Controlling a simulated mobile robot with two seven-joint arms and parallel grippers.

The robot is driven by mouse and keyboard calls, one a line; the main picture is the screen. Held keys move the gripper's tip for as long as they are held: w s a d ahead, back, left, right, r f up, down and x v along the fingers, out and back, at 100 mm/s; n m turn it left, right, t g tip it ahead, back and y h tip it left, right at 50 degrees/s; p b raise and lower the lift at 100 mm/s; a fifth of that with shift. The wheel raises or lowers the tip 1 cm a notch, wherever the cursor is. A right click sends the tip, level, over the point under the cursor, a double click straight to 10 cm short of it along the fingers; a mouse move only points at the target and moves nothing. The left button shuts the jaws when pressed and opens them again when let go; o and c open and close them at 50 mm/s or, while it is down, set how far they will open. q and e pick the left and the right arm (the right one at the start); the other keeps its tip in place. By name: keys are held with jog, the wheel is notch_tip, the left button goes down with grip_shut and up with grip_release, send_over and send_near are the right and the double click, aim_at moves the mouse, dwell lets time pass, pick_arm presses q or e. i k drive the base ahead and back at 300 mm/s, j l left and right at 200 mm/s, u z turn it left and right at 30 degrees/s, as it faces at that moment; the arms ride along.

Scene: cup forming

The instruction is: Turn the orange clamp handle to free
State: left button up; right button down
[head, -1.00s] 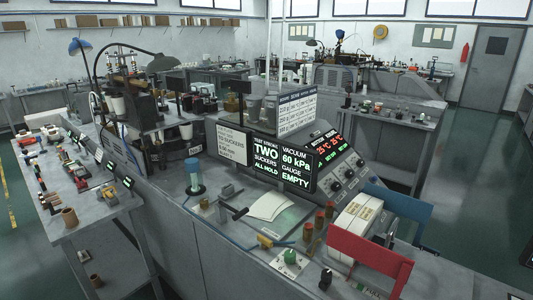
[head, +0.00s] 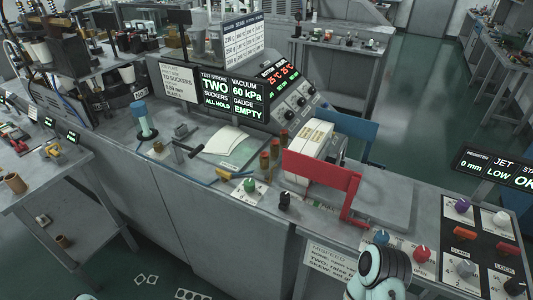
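The orange clamp handle (head: 465,232) is a small bar-shaped knob on the dark control panel at the right of the head view. The lettering below it is small and seems to read CLAMP. A second red-orange handle (head: 507,247) sits to its right, above lettering that seems to read LOCK. Part of my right arm, white and dark with a teal ring, rises at the bottom edge, left of the panel. Its gripper is not visible. Only a sliver of my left arm shows at the bottom left, without its gripper.
Purple (head: 462,205), white (head: 501,219), grey (head: 465,269) and black (head: 515,286) knobs surround the handles. Blue (head: 381,238) and red (head: 421,254) knobs sit left of the panel. A display (head: 495,170) stands behind it. A red bracket (head: 322,171) rises further left.

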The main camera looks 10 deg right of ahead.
aim_at(462, 234)
jog(key=z, duration=2.2)
